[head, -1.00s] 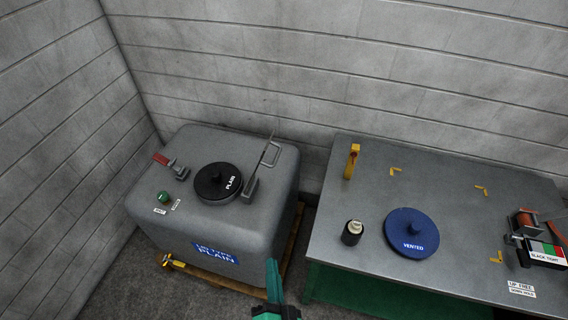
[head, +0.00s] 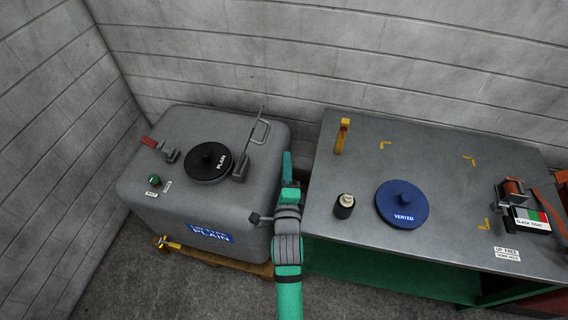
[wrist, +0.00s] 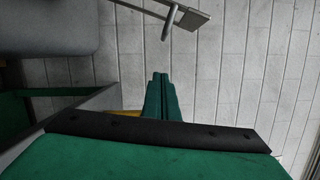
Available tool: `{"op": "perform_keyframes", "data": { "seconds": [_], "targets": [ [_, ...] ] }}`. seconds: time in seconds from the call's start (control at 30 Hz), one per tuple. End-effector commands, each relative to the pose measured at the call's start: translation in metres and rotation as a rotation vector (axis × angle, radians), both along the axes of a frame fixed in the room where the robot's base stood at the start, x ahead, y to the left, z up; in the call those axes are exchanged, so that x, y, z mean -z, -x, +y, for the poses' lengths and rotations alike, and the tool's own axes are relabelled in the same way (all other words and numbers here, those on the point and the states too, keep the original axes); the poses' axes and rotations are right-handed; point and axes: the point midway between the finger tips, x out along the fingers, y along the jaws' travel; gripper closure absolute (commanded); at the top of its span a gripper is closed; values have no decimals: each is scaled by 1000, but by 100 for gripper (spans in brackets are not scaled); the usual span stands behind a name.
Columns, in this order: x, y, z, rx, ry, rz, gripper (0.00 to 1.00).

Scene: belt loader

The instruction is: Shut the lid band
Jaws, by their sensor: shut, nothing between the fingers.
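The grey tank (head: 225,208) stands at the left with a blue LID TYPE PLAIN label. A black lid marked PLAIN (head: 208,162) lies on its top. A grey lever with a bar handle (head: 258,132) stands raised at the lid's right side; its end also shows at the top of the wrist view (wrist: 182,14). I cannot make out the band itself around the lid. My gripper (head: 287,162) is shut and empty, just right of the tank and apart from the lever. In the wrist view its green fingers (wrist: 163,97) are together, below the lever.
A red-handled clamp (head: 152,144) and a green button (head: 154,181) sit on the tank's left side. The bench (head: 322,215) at right holds a blue VENTED lid (head: 402,205), a small black canister (head: 344,206) and a yellow upright part (head: 342,137). Walls stand close behind.

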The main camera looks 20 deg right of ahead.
Motion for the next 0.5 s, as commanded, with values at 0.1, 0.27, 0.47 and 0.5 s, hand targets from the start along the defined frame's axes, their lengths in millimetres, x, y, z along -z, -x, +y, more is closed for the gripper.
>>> {"op": "perform_keyframes", "data": {
  "seconds": [0.1, 0.27, 0.47, 0.5],
  "targets": [
    [-2, -21, -6, -2, 0, -2, 100],
    [-3, -45, -18, 1, 1, -2, 100],
    [-4, -72, -15, -5, 1, 1, 100],
    [-4, -74, -10, -6, 1, 1, 100]
  ]
}}
